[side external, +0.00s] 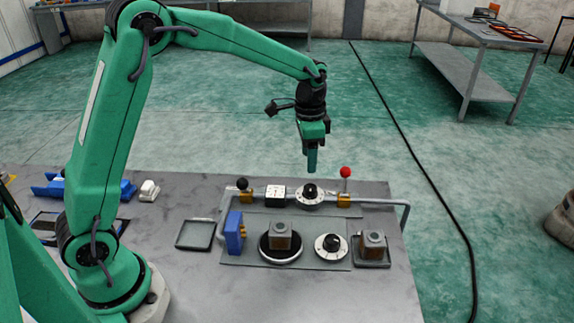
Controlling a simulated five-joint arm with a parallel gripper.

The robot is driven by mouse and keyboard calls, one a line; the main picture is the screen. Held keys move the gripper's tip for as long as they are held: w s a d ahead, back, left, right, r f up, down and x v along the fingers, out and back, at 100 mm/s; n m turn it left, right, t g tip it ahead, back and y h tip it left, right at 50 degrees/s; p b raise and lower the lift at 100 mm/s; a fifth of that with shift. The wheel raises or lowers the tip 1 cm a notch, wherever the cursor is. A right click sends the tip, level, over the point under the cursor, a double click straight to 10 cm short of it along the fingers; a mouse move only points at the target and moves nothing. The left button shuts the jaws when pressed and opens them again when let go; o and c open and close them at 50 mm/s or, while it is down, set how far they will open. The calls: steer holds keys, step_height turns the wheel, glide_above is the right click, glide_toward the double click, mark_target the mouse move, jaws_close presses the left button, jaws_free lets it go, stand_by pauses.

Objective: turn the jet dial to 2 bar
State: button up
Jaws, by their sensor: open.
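Two dials with black knobs on white round scales are in the side external view. One dial (310,194) is at the back of the panel, between a square white gauge and a red-knobbed lever. The other dial (331,246) is at the front, between two metal blocks. I cannot tell which is the jet dial, and the scale marks are too small to read. My gripper (312,164) points straight down above the back dial, apart from it. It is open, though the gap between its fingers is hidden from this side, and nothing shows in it.
A black-knobbed lever (242,184) and a red-knobbed lever (345,173) stand on the pipe. A square gauge (275,195) is left of the back dial. Metal blocks (280,236) and (373,243) flank the front dial. A blue part (234,232) stands left. An empty tray (195,235) lies further left.

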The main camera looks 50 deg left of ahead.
mark_target(311, 187)
steer(key=shift+w+d+f, duration=0.1)
steer(key=shift+w+f, duration=0.55)
steer(key=shift+f, duration=0.35)
steer(key=shift+f, duration=3.9)
steer(key=shift+c, duration=0.2)
steer(key=c, duration=0.9)
